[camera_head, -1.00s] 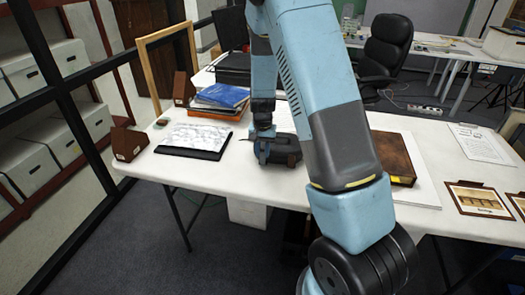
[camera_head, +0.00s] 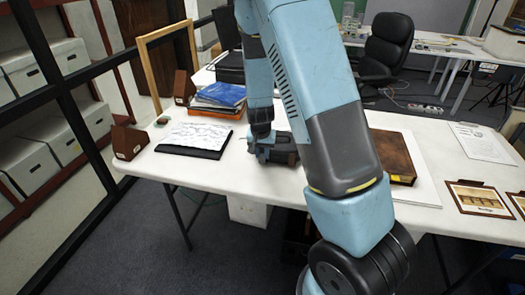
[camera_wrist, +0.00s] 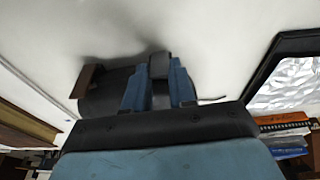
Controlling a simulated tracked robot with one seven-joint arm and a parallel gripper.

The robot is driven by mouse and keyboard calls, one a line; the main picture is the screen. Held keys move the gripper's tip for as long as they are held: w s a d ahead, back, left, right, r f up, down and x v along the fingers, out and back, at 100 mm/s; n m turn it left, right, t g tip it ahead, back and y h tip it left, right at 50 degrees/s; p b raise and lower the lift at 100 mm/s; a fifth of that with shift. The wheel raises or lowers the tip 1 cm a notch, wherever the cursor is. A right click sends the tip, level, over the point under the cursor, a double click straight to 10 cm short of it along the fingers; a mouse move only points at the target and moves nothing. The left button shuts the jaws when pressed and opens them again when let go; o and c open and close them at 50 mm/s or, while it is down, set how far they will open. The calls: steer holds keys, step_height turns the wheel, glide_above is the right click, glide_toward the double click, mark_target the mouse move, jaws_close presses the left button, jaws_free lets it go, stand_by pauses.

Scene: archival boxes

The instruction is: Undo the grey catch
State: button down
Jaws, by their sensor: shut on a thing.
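My gripper (camera_head: 264,150) is low at the white table, left of my forearm. In the wrist view its blue fingers (camera_wrist: 158,90) are closed about a dark grey piece (camera_wrist: 158,68). I cannot tell for sure whether this piece is the grey catch. A dark object (camera_wrist: 103,90) with a brown flat end lies on the table right beside the fingers. In the head view this dark object (camera_head: 290,152) shows just right of my gripper, partly hidden by it and by my arm. No catch can be made out clearly elsewhere.
A brown box (camera_head: 393,157) lies on a white sheet at right. A black-edged board with a crumpled pale surface (camera_head: 197,136) lies left of my gripper, blue folders (camera_head: 219,96) behind it. Small brown blocks (camera_head: 129,142) and a wooden frame (camera_head: 168,55) stand at left. The table front is clear.

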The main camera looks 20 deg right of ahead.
steer(key=s+t, duration=0.1)
steer(key=f+t+h, duration=0.1)
steer(key=s+a+t+h, duration=0.1)
steer(key=t, duration=0.1)
steer(key=shift+s+a+f, duration=0.1)
steer(key=shift+s+f, duration=0.05)
steer(key=shift+s, duration=0.15)
steer(key=shift+s+a+f+t+h, duration=0.15)
steer(key=shift+s+f+t+h, duration=0.3)
steer(key=shift+t, duration=0.45)
steer(key=shift+s+a+f+t+h, duration=0.1)
steer(key=shift+s+f+t+h, duration=0.2)
steer(key=shift+t, duration=0.35)
steer(key=shift+s+a+f+t+h, duration=0.15)
steer(key=shift+f+t+h, duration=0.2)
steer(key=shift+t, duration=0.3)
steer(key=shift+f, duration=0.1)
steer(key=c, duration=0.9)
jaws_free()
